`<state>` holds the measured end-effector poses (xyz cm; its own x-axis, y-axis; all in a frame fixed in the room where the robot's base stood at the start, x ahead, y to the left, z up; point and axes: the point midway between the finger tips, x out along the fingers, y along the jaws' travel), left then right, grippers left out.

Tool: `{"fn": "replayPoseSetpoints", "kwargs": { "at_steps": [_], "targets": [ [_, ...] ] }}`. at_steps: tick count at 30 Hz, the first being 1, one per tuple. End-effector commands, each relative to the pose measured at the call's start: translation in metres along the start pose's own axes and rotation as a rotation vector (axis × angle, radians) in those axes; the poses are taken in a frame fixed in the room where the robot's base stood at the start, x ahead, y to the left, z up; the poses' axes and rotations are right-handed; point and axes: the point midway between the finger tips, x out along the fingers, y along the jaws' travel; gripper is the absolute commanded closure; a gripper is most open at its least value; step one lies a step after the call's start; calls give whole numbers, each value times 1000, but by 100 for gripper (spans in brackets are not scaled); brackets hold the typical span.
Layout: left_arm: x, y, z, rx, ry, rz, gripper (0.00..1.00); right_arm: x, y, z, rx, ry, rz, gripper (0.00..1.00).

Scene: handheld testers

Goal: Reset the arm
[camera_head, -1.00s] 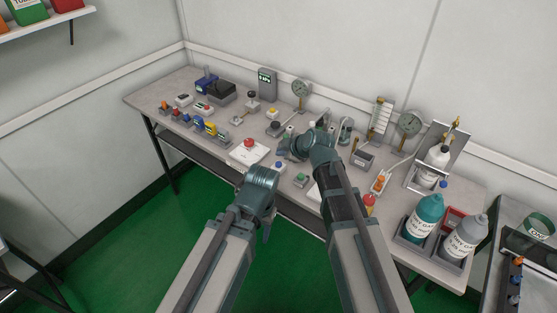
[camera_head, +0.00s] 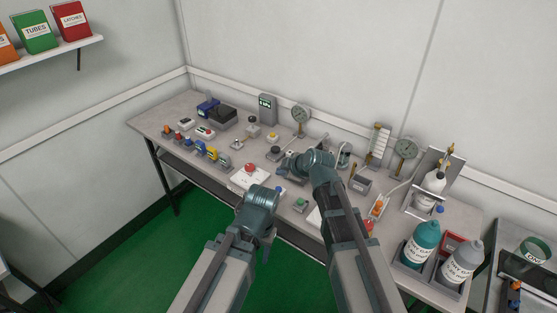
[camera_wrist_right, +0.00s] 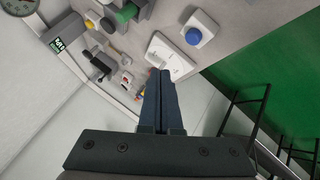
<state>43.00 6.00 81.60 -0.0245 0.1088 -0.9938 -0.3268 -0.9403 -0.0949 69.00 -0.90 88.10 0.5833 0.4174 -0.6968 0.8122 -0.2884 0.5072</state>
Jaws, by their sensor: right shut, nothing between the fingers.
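My right arm reaches in over the middle of the bench. Its gripper (camera_head: 284,168) points left above the bench top in the head view, small and partly hidden by its wrist. In the right wrist view the two dark fingers (camera_wrist_right: 160,88) lie together, shut with nothing between them.
The bench (camera_head: 190,104) holds a red button on a white base (camera_head: 249,170), several small switches, dial gauges (camera_head: 404,149), a teal bottle (camera_head: 421,243) and a grey bottle (camera_head: 461,262). A wall shelf (camera_head: 50,55) carries boxes at upper left. Green floor (camera_head: 130,255) is clear at left.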

Motion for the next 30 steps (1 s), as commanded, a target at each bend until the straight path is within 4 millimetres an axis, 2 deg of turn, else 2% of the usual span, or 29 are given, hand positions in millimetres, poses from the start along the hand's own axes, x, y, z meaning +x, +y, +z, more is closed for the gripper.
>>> {"fn": "replayPoseSetpoints", "kwargs": {
  "at_steps": [5,8,11,15,18,21,24,30],
  "targets": [
    [-2,0,0,-1,0,0,50,-2,-4,-1,12,-6,-12,100],
    [-10,-1,1,-1,0,0,50,-12,-24,-3,81,-42,-67,100],
    [-21,-2,1,-1,0,0,50,-32,-60,-4,216,-131,-160,100],
    [-38,-4,2,-1,0,0,50,-70,-116,5,457,-342,-263,100],
    [-49,-5,3,-1,0,0,50,-100,-147,15,621,-512,-280,100],
    [-56,-5,3,-1,0,0,50,-129,-169,25,758,-669,-259,100],
    [-62,-6,4,-1,0,0,50,-151,-184,32,862,-789,-218,100],
    [-66,-6,4,-1,0,0,50,-172,-196,40,962,-905,-159,100]
  ]
}}
